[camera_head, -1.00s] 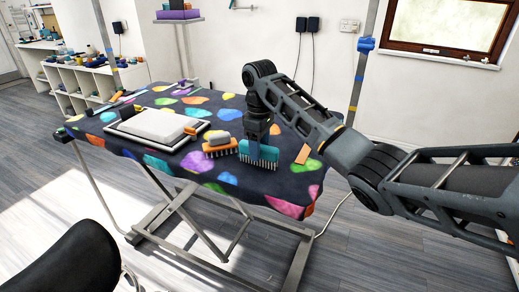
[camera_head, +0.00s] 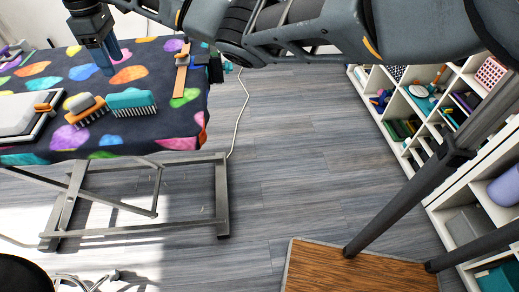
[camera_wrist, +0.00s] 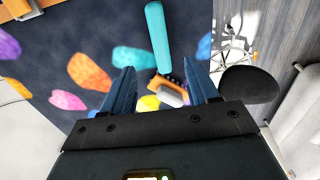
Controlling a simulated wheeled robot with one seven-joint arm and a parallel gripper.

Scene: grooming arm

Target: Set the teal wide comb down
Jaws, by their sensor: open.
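The teal wide comb (camera_head: 131,99) lies on the dark spotted tabletop (camera_head: 150,62) near its front edge, its dark teeth toward the front. It also shows in the wrist view (camera_wrist: 158,35), beyond the fingertips. My gripper (camera_head: 109,60) is open and empty, raised above the table behind the comb and apart from it. In the wrist view its two blue fingers (camera_wrist: 163,82) stand wide apart with nothing gripped between them.
A light tray (camera_head: 14,138) lies at the left with a small orange item (camera_head: 43,107) at its edge. A flat orange piece (camera_head: 182,68) and dark items (camera_head: 209,66) are near the right edge. White shelves (camera_head: 447,110) stand at the right beyond open floor.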

